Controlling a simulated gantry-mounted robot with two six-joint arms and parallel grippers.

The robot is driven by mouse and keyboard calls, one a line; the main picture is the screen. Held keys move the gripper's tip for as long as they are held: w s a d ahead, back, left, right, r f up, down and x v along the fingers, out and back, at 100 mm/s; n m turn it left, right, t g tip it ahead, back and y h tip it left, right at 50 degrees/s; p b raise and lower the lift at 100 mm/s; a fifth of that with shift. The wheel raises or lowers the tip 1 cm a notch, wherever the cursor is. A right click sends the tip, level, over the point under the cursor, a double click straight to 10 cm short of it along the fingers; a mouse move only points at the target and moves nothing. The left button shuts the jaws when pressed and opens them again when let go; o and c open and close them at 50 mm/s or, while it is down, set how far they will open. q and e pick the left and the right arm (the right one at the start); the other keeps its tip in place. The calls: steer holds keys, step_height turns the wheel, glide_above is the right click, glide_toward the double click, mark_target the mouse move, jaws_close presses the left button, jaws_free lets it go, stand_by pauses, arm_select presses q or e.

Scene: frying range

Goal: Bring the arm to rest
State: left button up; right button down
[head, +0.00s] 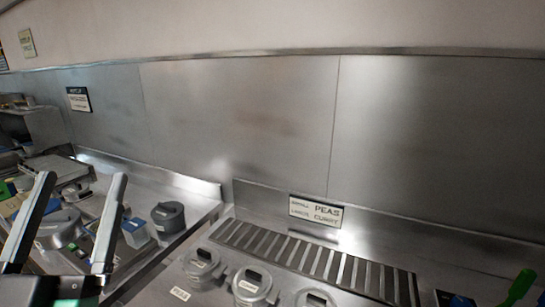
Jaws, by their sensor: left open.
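My left gripper (83,177) is at the lower left of the head view, its two long grey fingers pointing up and spread apart. Nothing is held between them. Behind the fingers lies a steel counter with pots and tubs, seen through the gap; I cannot tell how far in front of them the fingers are. My right gripper does not show.
A dark grey lidded pot (168,217) stands right of the fingers. A green handle (519,287) is at lower right. A steel wall (240,120) closes the back.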

arm_select(q)
steer(key=s+d+r+m+t+h+p, duration=0.1)
steer(key=s+d+r+h+p, duration=0.1)
steer(key=s+d+r+h, duration=0.3)
steer(key=s+d+r+t+h+p, duration=0.1)
steer(key=s+d+r+p, duration=0.15)
steer(key=r, duration=0.45)
step_height(320, 180, up, 19)
steer(key=a+p, duration=0.1)
steer(key=p, duration=1.8)
steer(key=shift+w, duration=0.25)
steer(key=shift+a+f, duration=0.1)
